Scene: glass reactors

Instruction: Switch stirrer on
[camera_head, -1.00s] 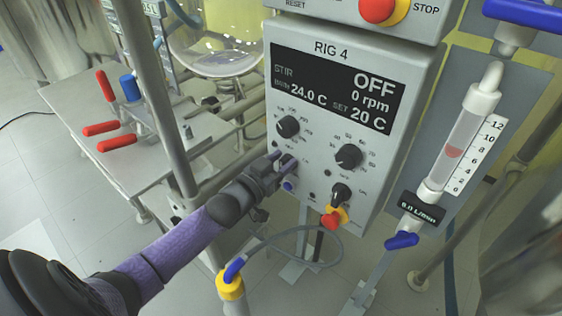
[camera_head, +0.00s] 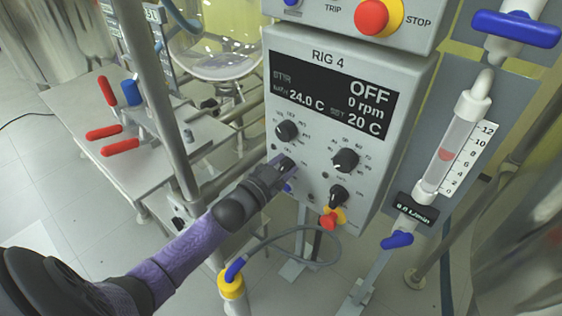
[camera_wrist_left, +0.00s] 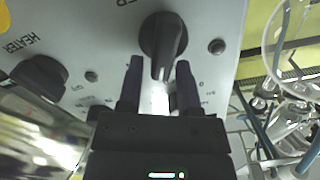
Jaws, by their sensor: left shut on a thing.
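The grey RIG 4 control box (camera_head: 400,165) has a black display (camera_head: 330,92) that reads STIR OFF, 0 rpm, 24.0 C and set 20 C. My left gripper (camera_head: 284,166) is at the lower left dial, shut on it; the fingers partly cover that dial in the head view. In the left wrist view, the black dial (camera_wrist_left: 163,42) has its raised grip bar between the fingertips (camera_wrist_left: 159,72). Its label is cut off. A dial marked HEATER (camera_wrist_left: 40,76) sits to the left there. My right gripper is not in view.
Other dials (camera_head: 287,130) (camera_head: 345,160) (camera_head: 338,196) sit close by. A red stop button (camera_head: 371,17) is above the display, and a red and yellow knob (camera_head: 332,217) is below. A metal post (camera_head: 158,100) and glass vessel (camera_head: 220,58) stand left.

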